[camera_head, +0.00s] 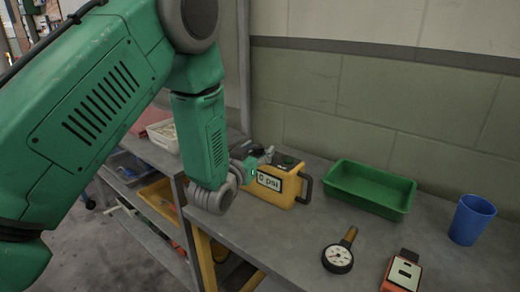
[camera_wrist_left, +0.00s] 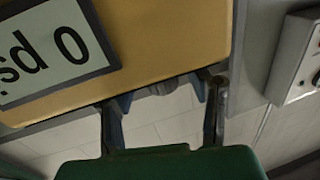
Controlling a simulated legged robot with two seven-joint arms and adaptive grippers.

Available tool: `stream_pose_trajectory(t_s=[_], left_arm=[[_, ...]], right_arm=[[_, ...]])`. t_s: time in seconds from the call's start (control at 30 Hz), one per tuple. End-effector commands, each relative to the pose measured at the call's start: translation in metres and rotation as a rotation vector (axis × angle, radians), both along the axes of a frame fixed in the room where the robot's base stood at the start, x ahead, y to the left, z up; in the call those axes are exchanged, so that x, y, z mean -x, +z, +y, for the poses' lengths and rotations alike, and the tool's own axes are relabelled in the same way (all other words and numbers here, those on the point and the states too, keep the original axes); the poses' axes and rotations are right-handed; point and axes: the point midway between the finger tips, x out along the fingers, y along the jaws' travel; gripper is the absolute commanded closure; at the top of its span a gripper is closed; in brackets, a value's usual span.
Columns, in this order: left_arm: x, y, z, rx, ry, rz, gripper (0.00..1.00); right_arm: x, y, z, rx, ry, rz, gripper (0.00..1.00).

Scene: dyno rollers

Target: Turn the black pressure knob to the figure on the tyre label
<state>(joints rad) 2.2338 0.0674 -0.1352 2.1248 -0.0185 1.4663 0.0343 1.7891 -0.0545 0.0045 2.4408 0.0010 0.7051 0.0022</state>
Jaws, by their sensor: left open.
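A yellow inflator box (camera_head: 284,188) stands on the grey bench, and its white display reads "0 psi". The display (camera_wrist_left: 50,50) also shows upside down in the left wrist view. My left gripper (camera_head: 262,157) is at the box's top left edge, partly hidden by my own green arm. In the left wrist view its two dark fingers (camera_wrist_left: 163,110) are spread apart with nothing seen held between them. The yellow box lies just beyond the fingertips. I cannot make out the black knob clearly; the gripper may hide it. No readable tyre label shows. My right gripper is out of view.
A green tray (camera_head: 346,198) and a blue cup (camera_head: 471,220) stand right of the box. A round gauge (camera_head: 338,258) and an orange device (camera_head: 402,272) lie near the front. A wall runs behind the bench. Bare bench lies between the box and gauge.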

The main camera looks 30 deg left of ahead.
Motion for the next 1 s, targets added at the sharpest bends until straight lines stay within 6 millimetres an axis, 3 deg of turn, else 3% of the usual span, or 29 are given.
stream_pose_trajectory(t_s=[0.37, 0.5, 1.0], left_arm=[[-0.0066, 0.0002, -0.0002, -0.001, 0.000, 0.001, 0.54], [-0.0066, 0.0003, -0.0003, -0.002, 0.000, 0.000, 1.00], [-0.0064, 0.0002, 0.0012, -0.001, -0.078, 0.000, 1.00]], right_arm=[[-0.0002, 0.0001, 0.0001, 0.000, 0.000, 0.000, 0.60], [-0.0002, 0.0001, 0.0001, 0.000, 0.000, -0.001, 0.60], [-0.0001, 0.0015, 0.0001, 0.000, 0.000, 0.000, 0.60]])
